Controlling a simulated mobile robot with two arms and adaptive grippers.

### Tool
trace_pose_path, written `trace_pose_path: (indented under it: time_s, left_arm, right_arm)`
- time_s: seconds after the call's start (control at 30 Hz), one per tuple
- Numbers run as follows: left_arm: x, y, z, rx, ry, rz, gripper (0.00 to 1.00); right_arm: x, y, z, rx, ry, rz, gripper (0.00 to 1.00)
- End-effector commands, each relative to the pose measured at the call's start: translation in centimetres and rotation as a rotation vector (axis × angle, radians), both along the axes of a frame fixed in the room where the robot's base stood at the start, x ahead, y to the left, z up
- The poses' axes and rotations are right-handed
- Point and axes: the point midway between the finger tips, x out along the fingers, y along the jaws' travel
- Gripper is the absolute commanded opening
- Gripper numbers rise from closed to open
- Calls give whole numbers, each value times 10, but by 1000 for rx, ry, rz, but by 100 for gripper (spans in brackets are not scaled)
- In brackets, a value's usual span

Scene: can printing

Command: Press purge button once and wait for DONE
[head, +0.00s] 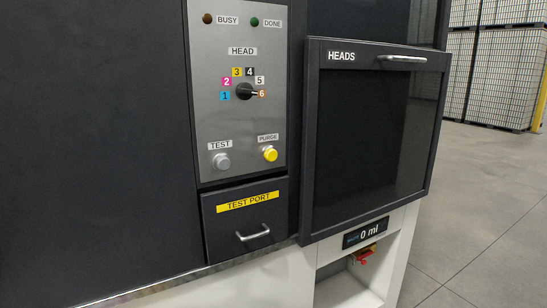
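The yellow purge button (270,153) sits at the lower right of the grey control panel (215,110), under a PURGE label (268,138). The DONE lamp (255,22) at the panel's top is dark green and looks unlit. The BUSY lamp (207,19) beside it is dark brown and looks unlit. The black HEAD selector knob (244,91) sits among numbers 1 to 6, and its pointer appears turned toward 6. Neither of my grippers is in view.
A grey TEST button (221,161) is left of the purge button. Below is a shut TEST PORT drawer (222,222) with a handle. The HEADS door (372,140) stands at the right, above a display (366,233) reading 0 ml. Stacked pallets (495,60) stand behind on open floor.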

Motion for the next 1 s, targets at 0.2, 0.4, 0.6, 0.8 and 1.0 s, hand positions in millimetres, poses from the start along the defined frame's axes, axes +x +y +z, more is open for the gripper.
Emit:
trace_pose_path:
  time_s: [0.2,0.4,0.6,0.8,1.0]
  left_arm:
    - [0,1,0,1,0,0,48]
    - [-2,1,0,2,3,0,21]
    - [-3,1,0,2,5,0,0]
    - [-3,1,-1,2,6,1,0]
    - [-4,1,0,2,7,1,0]
  right_arm:
    - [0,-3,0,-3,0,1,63]
    - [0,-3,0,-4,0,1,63]
    - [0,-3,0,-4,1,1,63]
    - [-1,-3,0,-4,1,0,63]
    - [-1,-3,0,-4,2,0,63]
